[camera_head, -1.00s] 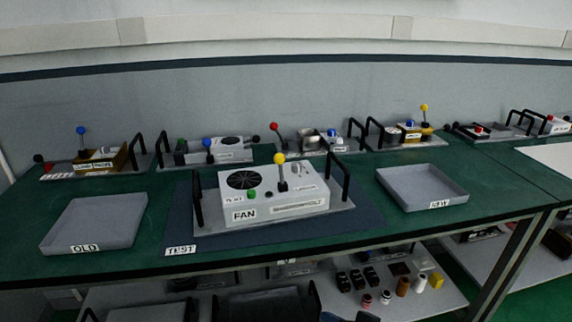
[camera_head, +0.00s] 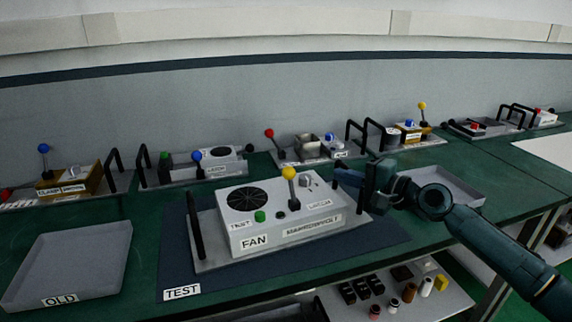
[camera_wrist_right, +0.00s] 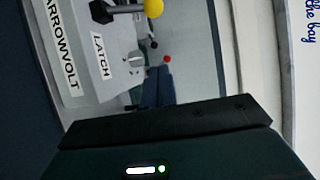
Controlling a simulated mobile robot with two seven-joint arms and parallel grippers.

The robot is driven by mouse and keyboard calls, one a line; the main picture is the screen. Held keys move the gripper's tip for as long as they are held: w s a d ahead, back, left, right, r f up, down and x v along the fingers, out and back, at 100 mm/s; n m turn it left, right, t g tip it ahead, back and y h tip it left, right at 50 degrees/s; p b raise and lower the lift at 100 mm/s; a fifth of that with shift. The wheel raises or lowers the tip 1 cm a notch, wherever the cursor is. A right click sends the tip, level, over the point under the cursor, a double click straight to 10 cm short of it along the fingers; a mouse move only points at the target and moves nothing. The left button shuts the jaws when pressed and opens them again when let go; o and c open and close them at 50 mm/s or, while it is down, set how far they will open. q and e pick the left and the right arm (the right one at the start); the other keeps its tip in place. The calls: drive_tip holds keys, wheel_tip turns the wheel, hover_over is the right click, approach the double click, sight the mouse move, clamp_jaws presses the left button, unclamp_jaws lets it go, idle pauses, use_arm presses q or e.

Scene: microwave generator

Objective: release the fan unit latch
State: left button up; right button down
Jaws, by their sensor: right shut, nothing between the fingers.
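The fan unit (camera_head: 285,215) is a pale box labelled FAN, on a grey base plate on the TEST mat. Its top has a round black grille, a green button and a lever with a yellow ball (camera_head: 289,173). A small grey latch knob (camera_head: 306,180) sits near the LATCH label at the box's right; it also shows in the right wrist view (camera_wrist_right: 135,59). My right gripper (camera_head: 340,174) is shut and empty, just right of the knob and apart from it. It hides part of the unit's right handle. My left gripper is out of view.
A grey OLD tray (camera_head: 68,262) lies at left. Another grey tray (camera_head: 462,190) at right is partly behind my right arm. Other units with levers and black handles line the back of the green table (camera_head: 150,205). Small parts sit on a shelf (camera_head: 435,305) below.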

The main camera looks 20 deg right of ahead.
sight(291, 184)
drive_tip(key=shift+w+a+r, duration=0.15)
drive_tip(key=shift+w, duration=0.2)
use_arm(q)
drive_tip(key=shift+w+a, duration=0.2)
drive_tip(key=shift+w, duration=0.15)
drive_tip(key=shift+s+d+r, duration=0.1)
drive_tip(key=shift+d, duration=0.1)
